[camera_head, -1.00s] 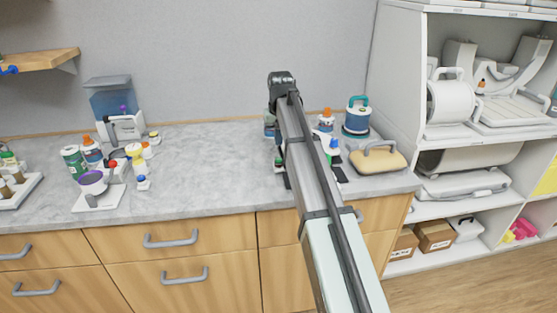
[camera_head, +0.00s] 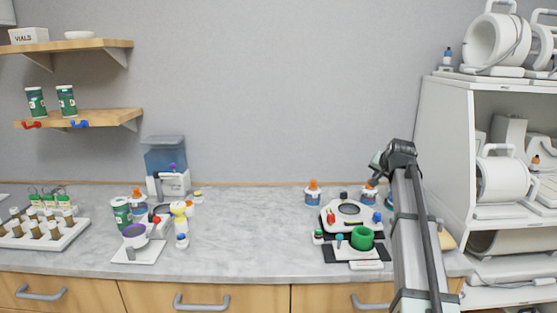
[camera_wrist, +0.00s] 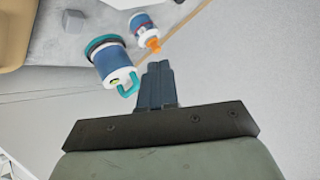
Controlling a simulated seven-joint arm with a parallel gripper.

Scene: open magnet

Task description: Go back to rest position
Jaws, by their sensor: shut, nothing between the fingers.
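My gripper (camera_wrist: 157,70) is shut and empty in the wrist view, its two dark fingers pressed together. In the wrist view a blue-and-white canister with a teal handle (camera_wrist: 113,65) and an orange-capped bottle (camera_wrist: 145,32) appear just beyond and left of the fingertips, with no visible contact. In the head view my arm rises from the bottom right to above the counter's right part. The fingers are too small and partly hidden there to make out clearly.
A white device (camera_head: 347,213) with a green cup (camera_head: 362,238) stands on the counter (camera_head: 250,240), left of my arm. A white shelf unit (camera_head: 445,140) is close on its right. The counter's middle is clear. Wall shelves (camera_head: 85,116) hang at far left.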

